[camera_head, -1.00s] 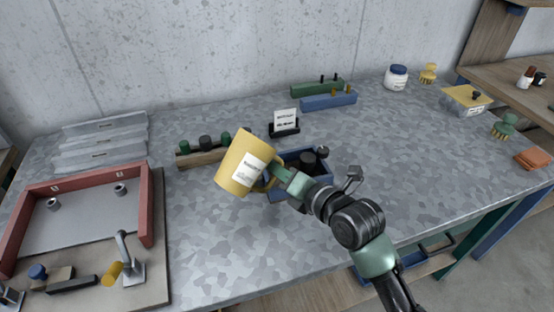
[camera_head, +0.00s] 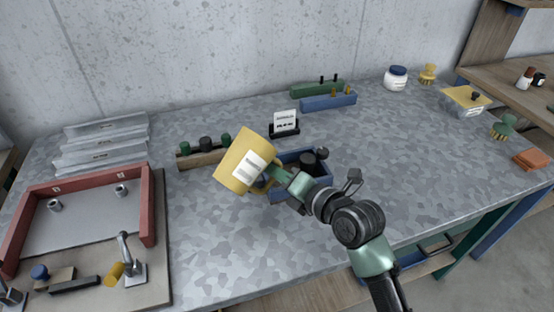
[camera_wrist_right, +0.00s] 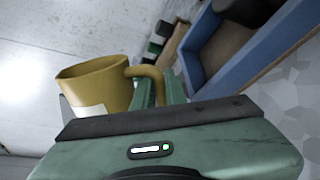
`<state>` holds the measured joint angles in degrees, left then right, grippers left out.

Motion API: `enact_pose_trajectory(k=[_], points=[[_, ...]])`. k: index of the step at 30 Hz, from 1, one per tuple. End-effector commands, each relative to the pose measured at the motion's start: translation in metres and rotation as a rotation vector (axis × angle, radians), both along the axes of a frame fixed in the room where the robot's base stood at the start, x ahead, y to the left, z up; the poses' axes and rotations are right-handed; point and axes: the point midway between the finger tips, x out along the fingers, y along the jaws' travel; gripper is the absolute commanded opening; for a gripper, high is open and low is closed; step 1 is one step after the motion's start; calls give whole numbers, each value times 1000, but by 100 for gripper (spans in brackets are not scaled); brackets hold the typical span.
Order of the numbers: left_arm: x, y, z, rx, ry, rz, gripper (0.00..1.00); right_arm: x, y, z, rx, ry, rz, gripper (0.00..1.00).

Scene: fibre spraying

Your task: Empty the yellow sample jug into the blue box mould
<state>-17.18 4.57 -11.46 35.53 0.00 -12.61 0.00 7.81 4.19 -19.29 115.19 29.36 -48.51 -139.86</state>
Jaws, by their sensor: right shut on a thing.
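The yellow sample jug (camera_head: 238,158) with a white label is held above the table, leaning to the right in the head view. Its handle is on the lower right side, and my right gripper (camera_head: 272,177) is shut on that handle. The wrist view shows the jug (camera_wrist_right: 118,88), its rim and its handle close in front of the gripper (camera_wrist_right: 155,90). The blue box mould (camera_head: 322,178) stands on the table just right of the jug, partly hidden behind the gripper. A dark round object is inside it. Its blue wall shows in the wrist view (camera_wrist_right: 262,48).
A wooden rack (camera_head: 200,158) with dark and green knobs stands behind the jug. A small sign (camera_head: 285,122) stands behind the mould. A red frame (camera_head: 147,205) on a board fills the left. Green (camera_head: 312,89) and blue bars (camera_head: 325,103) lie farther back. The table's right middle is clear.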

Motion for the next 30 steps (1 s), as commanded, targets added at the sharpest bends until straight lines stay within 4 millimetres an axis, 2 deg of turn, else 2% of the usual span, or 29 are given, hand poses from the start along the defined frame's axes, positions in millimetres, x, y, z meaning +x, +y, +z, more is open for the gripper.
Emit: enact_pose_trajectory(k=[11,30], points=[[0,0,5,0,0,0,60,-1,2,3,42,32,1,0],[0,0,8,0,0,0,60,-3,3,-4,102,94,3,0]])
